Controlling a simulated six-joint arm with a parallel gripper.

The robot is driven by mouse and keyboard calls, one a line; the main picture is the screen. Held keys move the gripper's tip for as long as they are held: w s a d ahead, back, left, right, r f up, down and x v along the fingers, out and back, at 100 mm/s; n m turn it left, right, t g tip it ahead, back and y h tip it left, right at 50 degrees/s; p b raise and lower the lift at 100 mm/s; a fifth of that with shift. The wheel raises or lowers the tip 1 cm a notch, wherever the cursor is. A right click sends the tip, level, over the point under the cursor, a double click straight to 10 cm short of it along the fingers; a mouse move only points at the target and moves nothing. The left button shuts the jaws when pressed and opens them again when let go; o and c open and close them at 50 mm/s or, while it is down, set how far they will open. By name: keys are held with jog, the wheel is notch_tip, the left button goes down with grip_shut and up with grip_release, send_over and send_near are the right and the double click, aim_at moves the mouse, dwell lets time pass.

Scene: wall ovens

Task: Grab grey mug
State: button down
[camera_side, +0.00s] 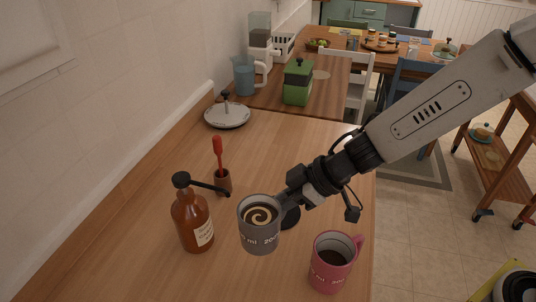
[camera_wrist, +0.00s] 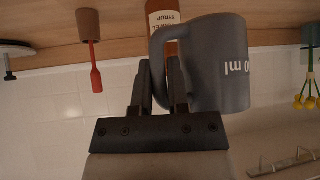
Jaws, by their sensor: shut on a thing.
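The grey mug (camera_side: 260,232) holds a drink with a pale swirl on top and stands upright in the side view. It shows large in the wrist view (camera_wrist: 215,65), with its handle between my fingers. My gripper (camera_side: 284,199) is shut on the mug's handle; its fingers show in the wrist view (camera_wrist: 160,85). The mug seems to be above the counter, but I cannot tell how high. The handle is mostly hidden in the side view.
A pink mug (camera_side: 333,262) with dark liquid stands to the right. A brown syrup bottle (camera_side: 193,222) with a pump stands to the left, close to the grey mug. Behind are a brown cup (camera_side: 222,183) with a red utensil and a silver lid (camera_side: 228,116). The counter's middle (camera_side: 285,145) is clear.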

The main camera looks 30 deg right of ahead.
jog(key=s+d+r, duration=0.3)
jog(key=s, duration=0.2)
jog(key=shift+s, duration=0.3)
dwell(0.4)
jog(key=shift+s, duration=0.25)
jog(key=shift+w, duration=0.15)
dwell(0.7)
